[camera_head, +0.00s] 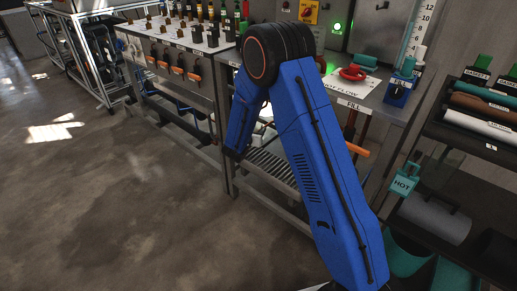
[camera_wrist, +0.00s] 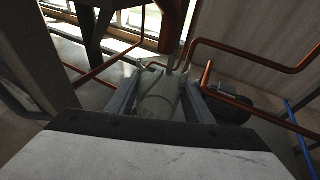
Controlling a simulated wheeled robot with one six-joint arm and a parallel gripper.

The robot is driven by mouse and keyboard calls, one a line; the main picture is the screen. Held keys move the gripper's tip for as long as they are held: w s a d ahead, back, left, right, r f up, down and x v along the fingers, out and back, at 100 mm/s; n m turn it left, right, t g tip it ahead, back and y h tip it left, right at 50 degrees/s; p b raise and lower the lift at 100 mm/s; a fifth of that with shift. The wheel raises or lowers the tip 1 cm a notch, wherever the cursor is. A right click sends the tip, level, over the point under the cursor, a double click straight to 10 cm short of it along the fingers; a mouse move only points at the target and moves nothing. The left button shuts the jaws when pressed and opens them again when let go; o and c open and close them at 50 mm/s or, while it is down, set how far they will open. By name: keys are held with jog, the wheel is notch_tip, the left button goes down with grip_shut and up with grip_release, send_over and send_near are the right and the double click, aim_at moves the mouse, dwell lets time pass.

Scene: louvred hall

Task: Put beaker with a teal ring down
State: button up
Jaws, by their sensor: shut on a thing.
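In the wrist view my gripper (camera_wrist: 160,88) has its two grey fingers on either side of a pale, see-through vessel, which I take to be the beaker (camera_wrist: 158,106). The gripper is shut on it. The teal ring cannot be made out in this view. In the head view my blue arm reaches down in front of the bench, and the gripper and beaker are hidden behind it.
Copper-coloured pipes (camera_wrist: 248,62) run close around the gripper in the wrist view. In the head view, a metal bench (camera_head: 385,105) carries a red valve handle (camera_head: 353,73) and a slatted lower shelf (camera_head: 275,162). A rack with a teal HOT tag (camera_head: 403,183) stands right. Open floor lies left.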

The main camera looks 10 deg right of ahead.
jog(key=shift+f, duration=4.8)
jog(key=shift+f, duration=0.1)
jog(key=shift+f, duration=0.1)
jog(key=o, duration=1.1)
jog(key=shift+s+r, duration=0.1)
jog(key=shift+r, duration=0.15)
jog(key=v, duration=1.1)
jog(key=shift+s+a+r, duration=0.15)
jog(key=shift+s+a, duration=0.1)
jog(key=shift+s, duration=0.05)
